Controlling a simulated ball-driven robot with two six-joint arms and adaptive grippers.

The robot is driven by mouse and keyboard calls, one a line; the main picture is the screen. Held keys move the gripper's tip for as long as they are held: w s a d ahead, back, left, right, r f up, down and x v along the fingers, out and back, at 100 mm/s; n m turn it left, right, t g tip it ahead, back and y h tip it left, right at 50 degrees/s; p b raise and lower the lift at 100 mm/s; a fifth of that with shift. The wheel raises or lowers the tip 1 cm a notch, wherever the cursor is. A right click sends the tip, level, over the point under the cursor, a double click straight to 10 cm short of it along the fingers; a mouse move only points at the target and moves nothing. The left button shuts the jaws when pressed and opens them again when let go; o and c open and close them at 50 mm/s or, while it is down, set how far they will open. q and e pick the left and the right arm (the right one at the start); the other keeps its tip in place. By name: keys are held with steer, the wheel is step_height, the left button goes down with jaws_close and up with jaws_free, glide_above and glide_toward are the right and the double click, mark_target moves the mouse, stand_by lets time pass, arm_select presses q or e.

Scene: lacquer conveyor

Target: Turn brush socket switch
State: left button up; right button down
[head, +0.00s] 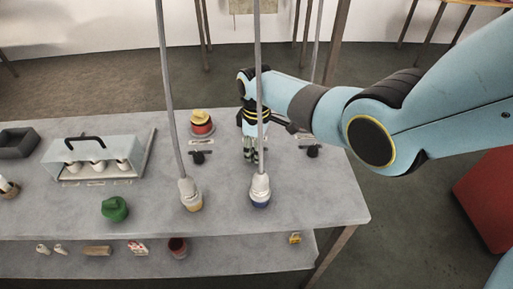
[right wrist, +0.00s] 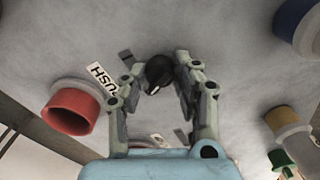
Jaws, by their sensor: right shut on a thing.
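The switch is a small round black knob (right wrist: 159,72) on the grey tabletop. In the right wrist view it sits between the two fingertips of my right gripper (head: 250,156), which is shut on it. In the head view the gripper points down at the table and hides the knob. A white label (right wrist: 102,78) whose readable letters are "USH" lies beside it. A red-ended socket (right wrist: 72,108) is left of the knob in the right wrist view. My left gripper is not in view.
Two hanging cables end in white plugs, one with a yellow tip (head: 190,195) and one with a blue tip (head: 260,190). Other black switches (head: 198,157) (head: 312,151), a green knob (head: 115,209) and a glass-sided case (head: 99,160) stand on the table (head: 225,222).

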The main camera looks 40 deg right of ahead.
stand_by(0.5)
steer(key=c, duration=1)
jaws_free()
steer(key=shift+r, duration=0.1)
step_height(320, 180, up, 12)
steer(key=shift+f, duration=0.2)
